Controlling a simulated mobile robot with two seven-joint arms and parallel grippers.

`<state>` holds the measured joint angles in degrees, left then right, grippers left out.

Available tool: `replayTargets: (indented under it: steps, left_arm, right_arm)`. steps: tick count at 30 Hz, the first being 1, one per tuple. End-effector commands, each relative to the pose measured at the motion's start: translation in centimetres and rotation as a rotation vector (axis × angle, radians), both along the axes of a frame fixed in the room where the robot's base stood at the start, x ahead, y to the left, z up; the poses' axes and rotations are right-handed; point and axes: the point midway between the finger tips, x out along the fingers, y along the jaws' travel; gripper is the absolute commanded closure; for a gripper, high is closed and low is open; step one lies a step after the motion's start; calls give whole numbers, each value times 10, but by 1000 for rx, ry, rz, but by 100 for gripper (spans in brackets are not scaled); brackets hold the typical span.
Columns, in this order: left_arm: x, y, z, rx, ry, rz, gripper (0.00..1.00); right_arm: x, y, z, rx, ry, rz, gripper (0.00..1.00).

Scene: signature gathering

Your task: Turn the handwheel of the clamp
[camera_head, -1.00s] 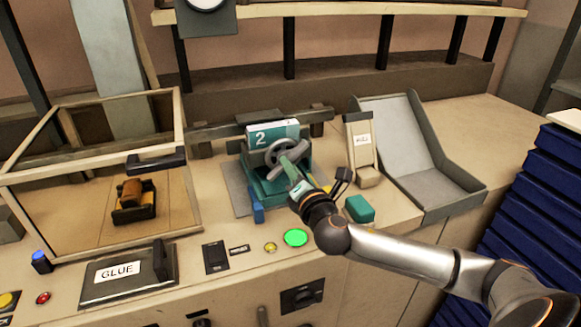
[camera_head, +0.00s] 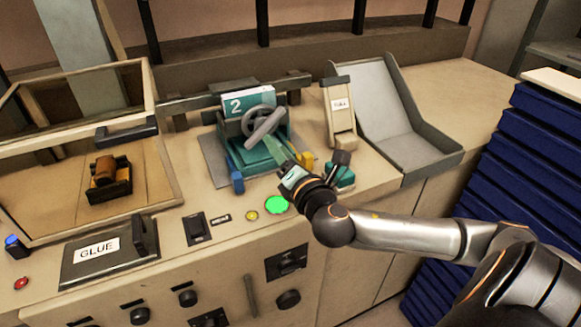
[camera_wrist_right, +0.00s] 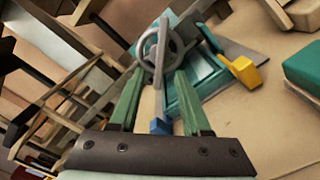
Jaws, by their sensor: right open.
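The clamp (camera_head: 252,158) is a green press on the counter with a grey handwheel (camera_head: 262,123) on its front and a plate marked "2" above. My right gripper (camera_head: 276,145) points at the wheel from its lower right. In the right wrist view its two green fingers (camera_wrist_right: 152,88) are spread apart, with the handwheel (camera_wrist_right: 157,55) beyond their tips and nothing held between them. I cannot tell whether a finger touches the rim. My left gripper is out of view.
A glass-sided box (camera_head: 150,85) and a GLUE lid (camera_head: 108,255) stand left. A lit green button (camera_head: 277,204) lies in front of the clamp. A small upright stand (camera_head: 339,112) and a grey chute (camera_head: 432,152) are right, beside blue stacks (camera_head: 535,150).

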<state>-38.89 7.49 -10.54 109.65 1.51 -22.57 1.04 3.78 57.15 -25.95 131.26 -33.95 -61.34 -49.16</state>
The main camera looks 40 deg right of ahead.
Motion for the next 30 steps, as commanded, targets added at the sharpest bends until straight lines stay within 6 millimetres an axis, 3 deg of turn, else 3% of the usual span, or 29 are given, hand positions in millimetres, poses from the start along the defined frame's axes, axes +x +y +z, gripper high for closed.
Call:
replayTargets:
  steps: [6, 12, 30]
  left_arm:
    - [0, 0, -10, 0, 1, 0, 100]
    - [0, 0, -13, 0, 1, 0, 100]
    - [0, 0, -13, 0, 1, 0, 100]
  right_arm:
    - [-39, 9, -2, -1, 2, 2, 52]
    - [-56, 13, 0, 0, -1, -1, 52]
    - [-59, 14, 1, 0, -1, -2, 52]
